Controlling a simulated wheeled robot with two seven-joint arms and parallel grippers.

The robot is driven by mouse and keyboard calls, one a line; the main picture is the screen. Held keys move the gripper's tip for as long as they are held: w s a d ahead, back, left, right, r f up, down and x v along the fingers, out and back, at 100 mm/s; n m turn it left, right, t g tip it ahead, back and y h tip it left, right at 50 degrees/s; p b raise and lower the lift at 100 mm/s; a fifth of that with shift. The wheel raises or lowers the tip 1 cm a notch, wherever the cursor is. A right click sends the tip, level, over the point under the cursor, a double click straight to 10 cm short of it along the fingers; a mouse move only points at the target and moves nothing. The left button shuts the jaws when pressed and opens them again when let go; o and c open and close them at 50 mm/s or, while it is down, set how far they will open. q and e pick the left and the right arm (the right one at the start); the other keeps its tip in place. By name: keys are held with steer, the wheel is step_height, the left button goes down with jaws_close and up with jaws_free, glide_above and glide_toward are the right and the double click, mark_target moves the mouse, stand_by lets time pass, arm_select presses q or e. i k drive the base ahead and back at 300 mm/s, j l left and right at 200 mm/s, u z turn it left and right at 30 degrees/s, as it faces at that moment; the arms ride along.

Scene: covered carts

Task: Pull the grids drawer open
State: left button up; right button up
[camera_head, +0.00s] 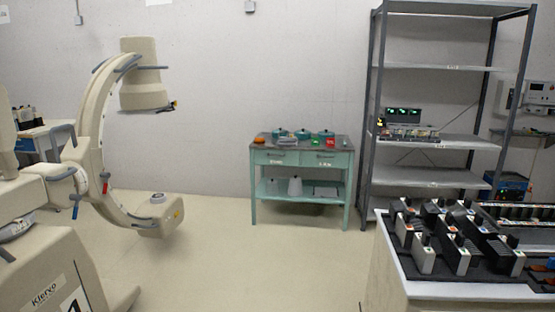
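A teal cart (348,172) with a dark top stands against the back wall, near the middle of the head view. Two drawer fronts sit side by side under its top: a left drawer (277,158) and a right drawer (326,160). Both look shut. Each bears a small white label and a handle, but the labels are too small to read surely, so I cannot tell which is the grids drawer. The cart is some way off across the floor. Neither of my grippers is in view.
Teal pots (326,135) and small items stand on the cart top. A C-arm machine (88,150) fills the left. A metal shelf rack (430,142) stands right of the cart. A counter (395,265) with several devices is at the front right. The middle floor is clear.

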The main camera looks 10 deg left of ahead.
mark_target(279, 151)
steer(key=i+u, duration=0.15)
steer(key=i, duration=3.45)
